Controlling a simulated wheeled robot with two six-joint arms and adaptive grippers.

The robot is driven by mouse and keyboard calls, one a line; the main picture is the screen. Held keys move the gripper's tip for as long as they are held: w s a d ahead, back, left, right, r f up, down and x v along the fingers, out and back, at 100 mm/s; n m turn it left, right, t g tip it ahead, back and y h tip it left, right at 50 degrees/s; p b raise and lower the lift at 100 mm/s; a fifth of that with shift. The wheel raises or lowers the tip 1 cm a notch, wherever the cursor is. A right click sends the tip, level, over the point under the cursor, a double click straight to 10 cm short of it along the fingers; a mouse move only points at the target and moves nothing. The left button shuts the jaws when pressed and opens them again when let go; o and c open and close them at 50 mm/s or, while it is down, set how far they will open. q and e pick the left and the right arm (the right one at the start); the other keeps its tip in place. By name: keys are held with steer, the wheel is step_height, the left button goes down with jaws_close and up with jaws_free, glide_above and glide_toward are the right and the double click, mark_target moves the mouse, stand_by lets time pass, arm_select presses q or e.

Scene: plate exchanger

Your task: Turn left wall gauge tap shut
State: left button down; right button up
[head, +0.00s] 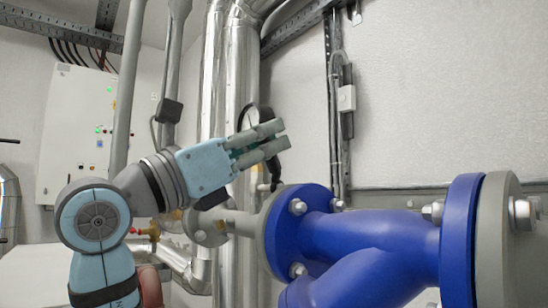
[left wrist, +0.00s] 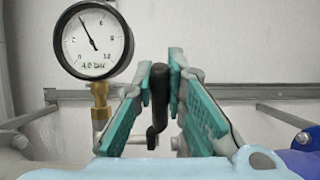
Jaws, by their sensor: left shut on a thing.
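My left gripper (head: 279,136) reaches in from the left in the head view, in front of the wall gauge (head: 248,117), which it partly hides. In the left wrist view the white round gauge (left wrist: 92,40) with a black rim reads in bar and stands on a brass fitting (left wrist: 99,98). Right of it, the black tap handle (left wrist: 158,100) stands upright between the fingers of the left gripper (left wrist: 161,74). The gripper is shut on this handle. The tap's body is hidden behind the fingers and the gripper. My right gripper is in neither view.
A large blue flanged pipe fitting (head: 370,235) fills the lower right. Silver clad pipes (head: 226,80) rise behind the arm. A white control cabinet (head: 75,125) hangs at the left. The wall at upper right is clear.

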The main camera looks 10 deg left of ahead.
arm_select(q)
steer(key=shift+s+a+f+t+h+b, duration=0.3)
steer(key=shift+f+t+h+b, duration=0.15)
steer(key=shift+t+b, duration=0.2)
steer(key=shift+s, duration=0.1)
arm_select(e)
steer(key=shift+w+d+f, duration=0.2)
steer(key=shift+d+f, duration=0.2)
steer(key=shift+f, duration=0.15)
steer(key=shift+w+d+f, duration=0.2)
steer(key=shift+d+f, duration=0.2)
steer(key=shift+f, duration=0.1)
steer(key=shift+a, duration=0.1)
arm_select(q)
steer(key=c, duration=1.9)
jaws_free()
steer(key=shift+r, duration=0.1)
steer(key=shift+t+h, duration=0.25)
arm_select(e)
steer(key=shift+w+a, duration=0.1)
arm_select(q)
steer(key=shift+s+a, duration=0.15)
steer(key=v, duration=1.1)
steer(key=shift+s+a+f, duration=0.15)
steer(key=shift+s+f, duration=0.1)
steer(key=shift+s, duration=0.05)
